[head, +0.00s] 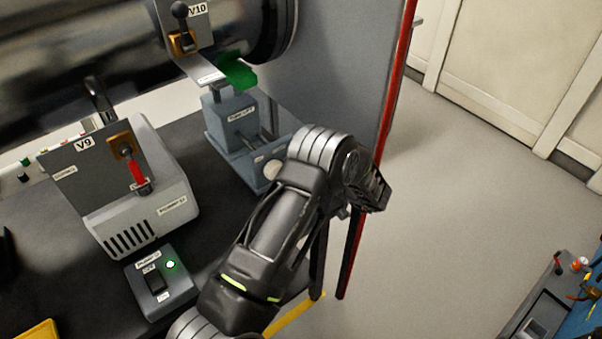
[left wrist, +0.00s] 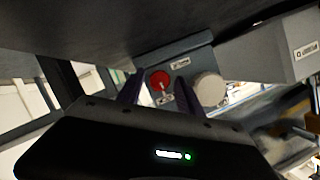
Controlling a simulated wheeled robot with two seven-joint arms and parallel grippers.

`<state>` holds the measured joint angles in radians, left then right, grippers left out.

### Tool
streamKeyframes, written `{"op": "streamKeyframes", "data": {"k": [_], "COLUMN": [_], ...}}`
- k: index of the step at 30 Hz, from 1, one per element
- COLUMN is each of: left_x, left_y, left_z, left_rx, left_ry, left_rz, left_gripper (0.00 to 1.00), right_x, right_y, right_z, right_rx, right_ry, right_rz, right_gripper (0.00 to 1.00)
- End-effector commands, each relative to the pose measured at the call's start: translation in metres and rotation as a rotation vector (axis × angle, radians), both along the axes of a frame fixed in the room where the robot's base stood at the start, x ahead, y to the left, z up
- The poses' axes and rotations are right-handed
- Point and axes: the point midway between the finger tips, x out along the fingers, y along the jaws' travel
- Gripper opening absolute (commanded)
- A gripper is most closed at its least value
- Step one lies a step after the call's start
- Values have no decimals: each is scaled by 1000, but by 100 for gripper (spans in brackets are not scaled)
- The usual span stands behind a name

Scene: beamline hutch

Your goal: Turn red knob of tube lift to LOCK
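The tube lift (head: 232,118) is a blue-grey block unit on the dark bench, below the V10 bracket. Its pale round knob (head: 273,168) shows just left of my left arm; its red knob is hidden there. In the left wrist view the red knob (left wrist: 160,80) sits on the blue-grey panel (left wrist: 192,62), left of the pale knob (left wrist: 210,90). A pale mark on it points downward; the small labels nearby are unreadable. My left gripper (left wrist: 159,78) is open, its fingers appearing either side of the red knob. Contact cannot be told. My right gripper is not in view.
The V9 unit (head: 165,200), with a red handle, and a switch box (head: 160,285) with a green light stand on the bench to the left. A red-edged grey panel (head: 335,70) rises behind my arm.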

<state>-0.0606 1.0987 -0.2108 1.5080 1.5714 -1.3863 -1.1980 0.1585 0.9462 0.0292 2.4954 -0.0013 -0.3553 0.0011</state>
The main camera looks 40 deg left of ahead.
Motion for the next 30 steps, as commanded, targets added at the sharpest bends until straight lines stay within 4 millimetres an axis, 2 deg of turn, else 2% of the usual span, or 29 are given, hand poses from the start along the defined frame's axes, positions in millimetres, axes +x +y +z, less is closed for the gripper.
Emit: {"op": "streamKeyframes", "data": {"k": [2,13,17,24,30], "left_x": [0,1,0,-2,-4], "left_y": [0,-6,-20,-58,-74], "left_z": [0,2,6,19,24], "left_rx": [0,-1,-1,1,1], "left_ry": [-1,-3,-3,-3,-1], "left_rz": [0,-1,-4,-4,0], "left_gripper": [50,50,50,50,50], "right_x": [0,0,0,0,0], "right_y": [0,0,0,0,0], "right_z": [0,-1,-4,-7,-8], "right_rx": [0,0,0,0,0], "right_ry": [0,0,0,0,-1], "right_rz": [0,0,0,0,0], "right_gripper": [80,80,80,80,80]}}
